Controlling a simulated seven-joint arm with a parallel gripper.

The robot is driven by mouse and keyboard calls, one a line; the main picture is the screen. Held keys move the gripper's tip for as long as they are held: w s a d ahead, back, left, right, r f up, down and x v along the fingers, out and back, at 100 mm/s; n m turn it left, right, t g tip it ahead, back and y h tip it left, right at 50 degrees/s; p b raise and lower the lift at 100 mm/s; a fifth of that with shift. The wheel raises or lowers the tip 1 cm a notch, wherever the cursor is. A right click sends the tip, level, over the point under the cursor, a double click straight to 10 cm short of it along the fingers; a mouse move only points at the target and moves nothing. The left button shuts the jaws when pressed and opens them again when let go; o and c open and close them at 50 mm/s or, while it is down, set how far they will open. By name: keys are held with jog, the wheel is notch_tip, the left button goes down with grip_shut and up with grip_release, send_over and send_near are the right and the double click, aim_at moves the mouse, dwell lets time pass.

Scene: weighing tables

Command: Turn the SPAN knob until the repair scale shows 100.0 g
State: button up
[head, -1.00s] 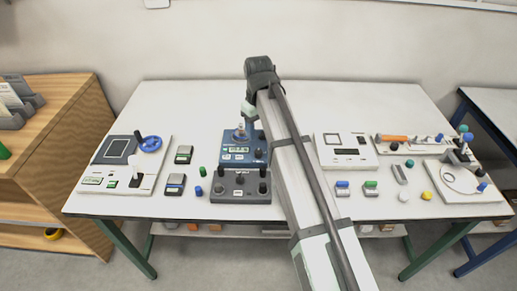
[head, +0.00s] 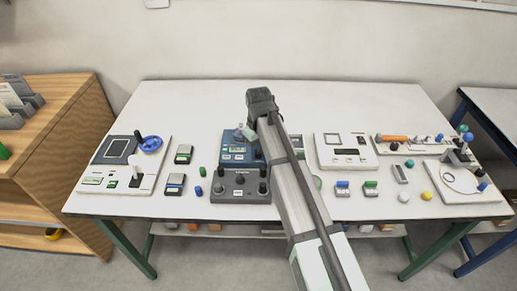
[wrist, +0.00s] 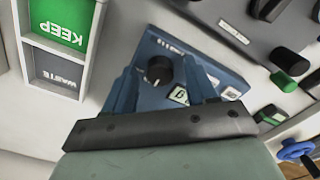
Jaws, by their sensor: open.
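The blue repair scale (head: 232,140) stands at the middle of the table, its small lit display (head: 238,150) too small to read. The wrist view shows its blue face (wrist: 150,48) upside down, with a round black knob (wrist: 159,69) bearing a white mark. The knob's label is not legible, and the display (wrist: 179,95) is partly hidden by a finger. My gripper (wrist: 161,78) is open, with one blue finger on each side of the knob; I cannot tell whether they touch it. In the head view my arm hides the knob and fingers.
A grey box with black knobs (head: 240,187) stands in front of the scale. A bin marked KEEP and WASTE (wrist: 62,45) is close beside the gripper. Another balance (head: 345,150) stands right of my arm.

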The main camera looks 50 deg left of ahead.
jog(key=shift+c, duration=0.5)
jog(key=c, duration=1)
jog(key=shift+o, duration=0.2)
jog(key=shift+m, duration=0.3)
jog(key=m, duration=0.4)
jog(key=shift+m, duration=2.6)
jog(key=o, duration=1.1)
jog(key=shift+c, duration=0.2)
